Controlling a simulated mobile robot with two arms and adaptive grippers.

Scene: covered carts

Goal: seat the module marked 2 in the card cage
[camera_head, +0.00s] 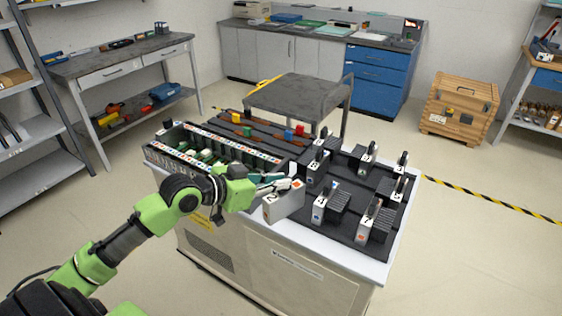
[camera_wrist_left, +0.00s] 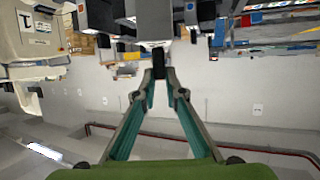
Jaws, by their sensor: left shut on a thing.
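My left gripper (camera_head: 284,184) is shut on the black handle of a light grey module (camera_head: 284,204). The module has an orange mark on its front face; its number is too small to read surely. It is held near the cart's front edge, right of the card cage. In the left wrist view the fingertips (camera_wrist_left: 158,68) close on the dark handle, with the module's grey body (camera_wrist_left: 154,20) beyond. The card cage (camera_head: 158,151) is a dark open box at the cart's left, with coloured label strips and green parts inside. My right gripper is not in view.
Several other modules with black handles, such as one marked 7 (camera_head: 366,222), stand in a black tray (camera_head: 340,232) on the cart's right. Red, yellow and blue small blocks (camera_head: 288,135) lie behind the cage. A grey trolley (camera_head: 290,97) stands behind the cart (camera_head: 270,262).

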